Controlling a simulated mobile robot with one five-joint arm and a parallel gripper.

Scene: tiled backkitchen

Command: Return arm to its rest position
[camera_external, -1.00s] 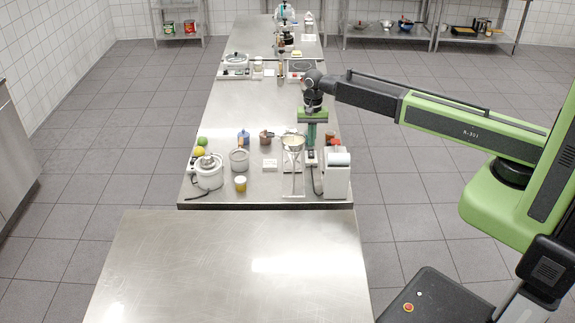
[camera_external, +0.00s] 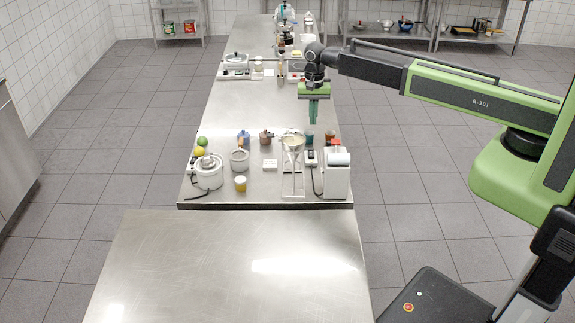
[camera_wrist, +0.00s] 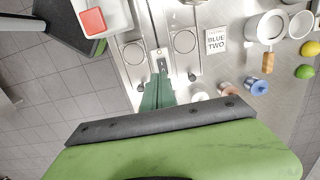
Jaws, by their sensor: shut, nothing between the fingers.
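My gripper (camera_external: 313,111) hangs pointing down above the right side of the long steel counter (camera_external: 200,115), at the end of my raised green and black arm. Its green fingers are together with nothing between them. In the wrist view my gripper (camera_wrist: 158,75) also shows shut, with its tips over the counter beside a small plate with a dark button. The fingers are apart from the things below them. My arm reaches in from the right, roughly level.
A stand with a funnel (camera_external: 293,145), a white appliance (camera_external: 337,172), a white pot (camera_external: 208,172) and a blue container (camera_external: 243,137) stand at the counter's near end. A card reading "BLUE TWO" (camera_wrist: 216,40) lies among them. The front table (camera_external: 225,260) is bare.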

